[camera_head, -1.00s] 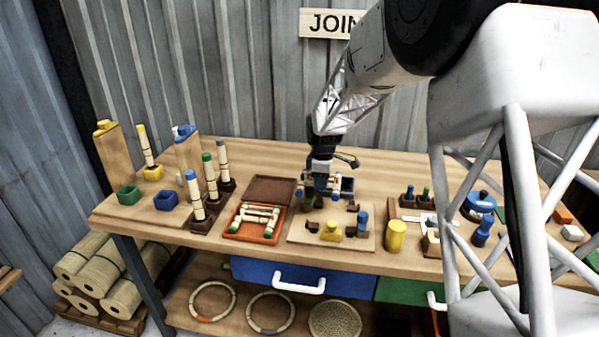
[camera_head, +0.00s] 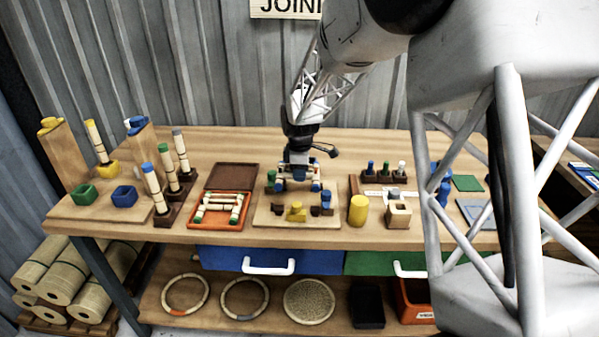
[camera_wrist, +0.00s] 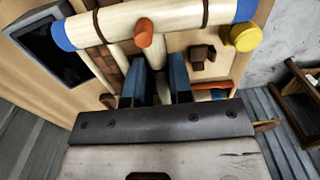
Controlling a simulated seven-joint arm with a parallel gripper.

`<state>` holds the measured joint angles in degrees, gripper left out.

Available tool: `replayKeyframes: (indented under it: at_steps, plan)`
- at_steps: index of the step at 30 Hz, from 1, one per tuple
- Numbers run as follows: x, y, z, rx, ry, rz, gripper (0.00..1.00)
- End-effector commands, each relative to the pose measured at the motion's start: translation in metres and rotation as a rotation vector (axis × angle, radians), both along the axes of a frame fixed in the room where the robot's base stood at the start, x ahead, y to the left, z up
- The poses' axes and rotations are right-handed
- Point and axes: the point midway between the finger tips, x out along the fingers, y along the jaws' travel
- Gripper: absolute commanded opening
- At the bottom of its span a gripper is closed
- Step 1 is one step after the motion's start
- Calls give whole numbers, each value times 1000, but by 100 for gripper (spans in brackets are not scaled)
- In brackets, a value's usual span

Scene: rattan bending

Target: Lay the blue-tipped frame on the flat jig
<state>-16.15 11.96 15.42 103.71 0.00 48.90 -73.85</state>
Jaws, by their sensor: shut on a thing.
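The blue-tipped frame (camera_wrist: 110,27) is made of pale rattan poles with dark bindings and blue ends. My gripper (camera_head: 297,180) is shut on it; in the wrist view the two blue-grey fingers (camera_wrist: 160,85) close around one of its poles. In the head view the frame (camera_head: 313,185) is over or on the back of the flat wooden jig (camera_head: 265,217); I cannot tell whether it touches. The jig has a yellow block (camera_head: 296,211), dark brown blocks and green and blue pegs. An orange peg end (camera_wrist: 143,40) shows by the frame in the wrist view.
An orange tray (camera_head: 222,224) with a green-tipped frame (camera_head: 219,208) lies left of the jig. A yellow cylinder (camera_head: 358,210) and a wooden block with a hole (camera_head: 398,214) stand right. Upright banded poles (camera_head: 165,168) stand further left.

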Motion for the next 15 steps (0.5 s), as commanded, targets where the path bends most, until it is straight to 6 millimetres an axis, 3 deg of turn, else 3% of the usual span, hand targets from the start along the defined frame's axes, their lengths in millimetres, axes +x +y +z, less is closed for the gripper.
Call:
replayKeyframes:
  at_steps: [15]
  plan:
    - [0, 0, -33, 0, 0, 0, 0]
